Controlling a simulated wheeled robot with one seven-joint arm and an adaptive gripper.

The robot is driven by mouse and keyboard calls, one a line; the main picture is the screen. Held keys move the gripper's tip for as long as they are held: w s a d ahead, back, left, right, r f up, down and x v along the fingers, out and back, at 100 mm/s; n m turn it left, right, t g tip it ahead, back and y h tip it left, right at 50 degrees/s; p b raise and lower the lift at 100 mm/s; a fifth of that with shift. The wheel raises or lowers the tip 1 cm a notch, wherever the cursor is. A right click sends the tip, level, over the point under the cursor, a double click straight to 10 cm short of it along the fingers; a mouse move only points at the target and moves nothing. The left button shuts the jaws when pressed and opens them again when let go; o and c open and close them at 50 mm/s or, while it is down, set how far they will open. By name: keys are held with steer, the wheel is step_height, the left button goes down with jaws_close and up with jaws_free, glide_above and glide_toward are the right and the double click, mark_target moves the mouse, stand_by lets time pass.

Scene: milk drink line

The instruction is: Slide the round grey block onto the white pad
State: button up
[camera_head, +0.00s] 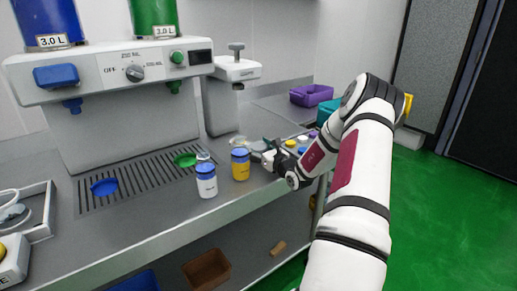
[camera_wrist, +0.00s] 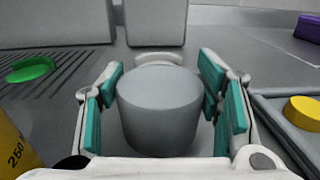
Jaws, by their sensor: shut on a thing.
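The round grey block (camera_wrist: 158,110) stands upright on the counter in the middle of the wrist view. My gripper (camera_wrist: 162,68) is shut on it, with teal-padded fingers at its left and right sides. A pale round rim, which looks like the white pad (camera_wrist: 158,57), shows just behind the block; the block hides most of it, and I cannot tell whether they overlap. In the head view my gripper (camera_head: 268,157) is low over the counter, right of the yellow bottle, and the block is hard to make out there.
A yellow bottle (camera_head: 240,165) and a white bottle (camera_head: 206,181) stand left of my gripper. A green disc (camera_wrist: 31,69) lies on the drip grate. A tray with coloured caps, one yellow cap (camera_wrist: 303,112), is at right. The grey press (camera_head: 235,75) stands behind.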

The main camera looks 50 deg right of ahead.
steer(key=b+x, duration=0.2)
steer(key=x, duration=0.3)
steer(key=shift+w+b, duration=0.1)
steer(key=shift+b, duration=0.3)
steer(key=shift+w+d, duration=0.15)
steer(key=shift+w, duration=0.2)
steer(key=shift+w, duration=0.1)
steer(key=shift+b+x, duration=1.9)
steer(key=shift+x, duration=1.05)
steer(key=shift+w, duration=0.15)
steer(key=shift+b+x, duration=0.6)
steer(key=shift+x, duration=0.2)
